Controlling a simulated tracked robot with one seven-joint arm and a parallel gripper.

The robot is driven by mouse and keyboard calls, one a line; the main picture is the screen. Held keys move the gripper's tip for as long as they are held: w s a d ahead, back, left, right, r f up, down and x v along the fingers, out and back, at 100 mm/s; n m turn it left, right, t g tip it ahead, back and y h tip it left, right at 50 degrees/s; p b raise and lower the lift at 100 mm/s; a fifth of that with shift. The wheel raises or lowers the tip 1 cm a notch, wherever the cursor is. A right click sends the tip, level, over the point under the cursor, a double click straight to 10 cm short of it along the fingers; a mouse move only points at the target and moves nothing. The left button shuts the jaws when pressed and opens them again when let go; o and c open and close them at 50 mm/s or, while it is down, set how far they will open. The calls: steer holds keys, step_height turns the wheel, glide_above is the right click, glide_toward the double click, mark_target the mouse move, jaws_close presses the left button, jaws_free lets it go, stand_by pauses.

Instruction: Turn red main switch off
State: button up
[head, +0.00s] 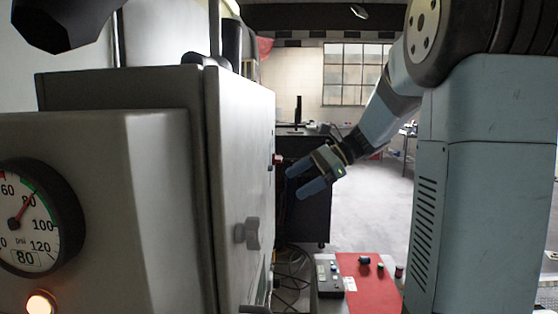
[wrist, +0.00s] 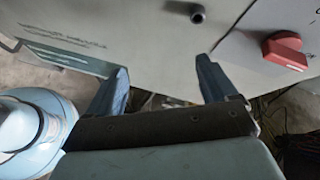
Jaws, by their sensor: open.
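The red main switch (wrist: 284,50) is a red rotary handle on a grey panel, at the upper right of the wrist view. In the head view only a small red part of it (head: 277,159) shows, edge-on at the cabinet's far side. My gripper (head: 296,183) is open and empty, with its blue-grey fingers pointing toward the cabinet just below and right of the switch. In the wrist view my gripper (wrist: 162,64) has its fingers spread, and the switch lies outside them, beyond the right finger. No contact with the switch shows.
The grey cabinet (head: 240,150) fills the left, with a protruding latch (head: 247,233) on its door. A round pressure gauge (head: 35,215) is nearest. A dark knob (wrist: 197,15) sticks out of the panel. A red-topped bench (head: 365,285) with a control box (head: 328,277) stands below.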

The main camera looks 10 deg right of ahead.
mark_target(277, 159)
steer(key=w+d+r+m+t+y, duration=0.2)
steer(key=w+d+m+t+y, duration=0.3)
steer(key=w+d, duration=0.6)
steer(key=w+a+g, duration=0.1)
steer(key=w+a, duration=0.2)
steer(key=a, duration=0.8)
steer(key=shift+a+r+m+y, duration=0.2)
steer(key=shift+a+m+y, duration=0.1)
steer(key=shift+a+m, duration=0.1)
steer(key=shift+c, duration=0.4)
